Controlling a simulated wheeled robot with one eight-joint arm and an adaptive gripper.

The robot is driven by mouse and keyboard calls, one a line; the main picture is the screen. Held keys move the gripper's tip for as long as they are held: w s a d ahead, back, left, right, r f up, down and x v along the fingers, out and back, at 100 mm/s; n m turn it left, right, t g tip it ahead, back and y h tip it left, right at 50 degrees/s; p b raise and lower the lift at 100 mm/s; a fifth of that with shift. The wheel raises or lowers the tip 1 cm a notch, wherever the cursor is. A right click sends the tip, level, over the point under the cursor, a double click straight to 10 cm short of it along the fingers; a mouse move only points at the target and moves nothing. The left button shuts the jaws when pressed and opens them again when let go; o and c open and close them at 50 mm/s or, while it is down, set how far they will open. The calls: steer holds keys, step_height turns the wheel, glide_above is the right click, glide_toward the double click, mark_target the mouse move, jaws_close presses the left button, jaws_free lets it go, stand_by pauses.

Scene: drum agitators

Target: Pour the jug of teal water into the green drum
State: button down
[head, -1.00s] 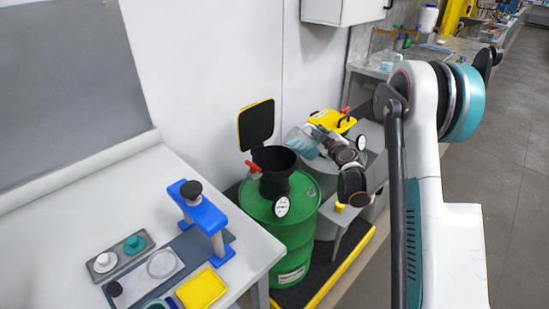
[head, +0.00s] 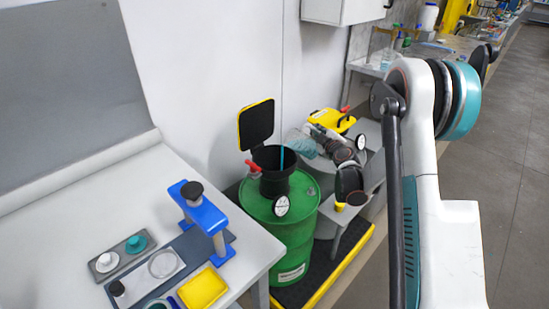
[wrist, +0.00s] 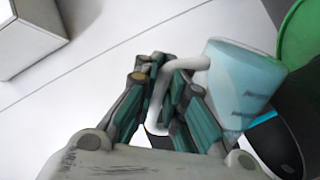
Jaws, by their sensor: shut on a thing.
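The green drum (head: 285,235) stands beside the table, with a black funnel (head: 272,188) on its top. The funnel's yellow-edged lid (head: 256,125) is swung up. The clear jug (head: 298,140) of teal water is tilted above the funnel's right side; it also shows in the wrist view (wrist: 238,88). A thin teal stream (head: 282,157) runs down from it into the funnel mouth. My gripper (wrist: 172,92) is shut on the jug's white handle (wrist: 185,66). The water level inside the funnel is hidden.
A second drum with a yellow lid (head: 332,120) stands close behind my gripper. The table at left holds a blue stand (head: 205,215) and a yellow tray (head: 203,288).

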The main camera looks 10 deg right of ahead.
mark_target(313, 127)
steer(key=shift+a+r+n+h+p, duration=0.15)
steer(key=shift+a+r+n+p, duration=0.2)
steer(key=shift+r+p, duration=0.25)
steer(key=shift+a+r+n+h+p, duration=0.2)
steer(key=shift+r+n+p, duration=0.25)
steer(key=shift+p, duration=0.15)
stand_by(1.5)
steer(key=shift+w+a+r+n+p, duration=0.1)
steer(key=shift+a+n+p, duration=0.5)
steer(key=shift+a+n, duration=0.1)
stand_by(1.3)
steer(key=shift+w+a+n+h+b, duration=0.1)
steer(key=shift+a+n+h+b, duration=0.45)
steer(key=shift+a, duration=0.95)
steer(key=shift+a+r+n, duration=0.45)
steer(key=shift+a+n, duration=0.1)
steer(key=shift+n, duration=0.1)
steer(key=shift+d+f+m, duration=0.5)
steer(key=shift+d+m, duration=0.1)
steer(key=shift+d, duration=0.15)
steer(key=shift+d+m+y+p, duration=0.4)
steer(key=shift+d+p, duration=0.05)
steer(key=shift+d, duration=0.4)
